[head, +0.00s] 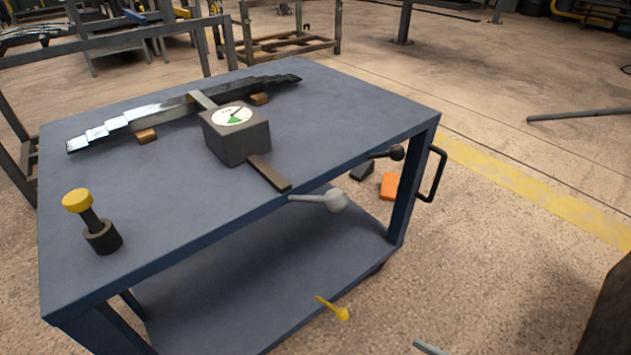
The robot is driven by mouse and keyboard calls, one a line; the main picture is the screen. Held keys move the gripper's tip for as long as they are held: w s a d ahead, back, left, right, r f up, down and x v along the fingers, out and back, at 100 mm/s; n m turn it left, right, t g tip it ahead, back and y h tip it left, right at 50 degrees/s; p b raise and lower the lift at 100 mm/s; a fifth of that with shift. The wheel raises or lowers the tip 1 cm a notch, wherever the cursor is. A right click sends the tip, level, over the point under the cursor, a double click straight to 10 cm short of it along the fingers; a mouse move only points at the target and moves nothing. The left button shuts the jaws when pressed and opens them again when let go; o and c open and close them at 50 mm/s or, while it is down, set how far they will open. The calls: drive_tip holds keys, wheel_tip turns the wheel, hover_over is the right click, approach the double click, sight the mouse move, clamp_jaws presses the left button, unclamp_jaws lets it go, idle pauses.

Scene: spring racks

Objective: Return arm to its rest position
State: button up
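My arm and my gripper are not in view, so I cannot tell how the gripper stands. A blue-grey cart (330,130) fills the middle of the head view. On its top, a dark stepped leaf spring (175,118) lies on small brown blocks. A grey box with a round white-and-green dial (234,148) stands against the near side of the spring, on a flat dark bar (268,172). A yellow-capped post in a dark round base (101,235) stands at the left front of the top.
A grey ball-ended lever (333,200) and a black one (395,153) show at the cart's edge; their mounting is unclear. A yellow lever (337,308) shows lower. An orange block (390,186) lies beyond the cart. Metal racks (275,40) stand behind; the right floor is mostly open.

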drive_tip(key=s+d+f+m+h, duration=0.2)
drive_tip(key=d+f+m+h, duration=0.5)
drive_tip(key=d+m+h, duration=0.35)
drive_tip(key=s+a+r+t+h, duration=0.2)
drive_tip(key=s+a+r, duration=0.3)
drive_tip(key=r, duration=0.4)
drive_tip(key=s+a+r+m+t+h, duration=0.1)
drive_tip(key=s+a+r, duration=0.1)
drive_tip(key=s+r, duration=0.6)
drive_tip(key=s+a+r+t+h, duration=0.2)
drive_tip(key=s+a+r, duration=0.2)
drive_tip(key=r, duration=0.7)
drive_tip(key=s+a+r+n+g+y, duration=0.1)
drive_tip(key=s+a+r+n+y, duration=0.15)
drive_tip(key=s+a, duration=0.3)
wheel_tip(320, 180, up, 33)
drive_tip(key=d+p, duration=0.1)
drive_tip(key=p, duration=3.2)
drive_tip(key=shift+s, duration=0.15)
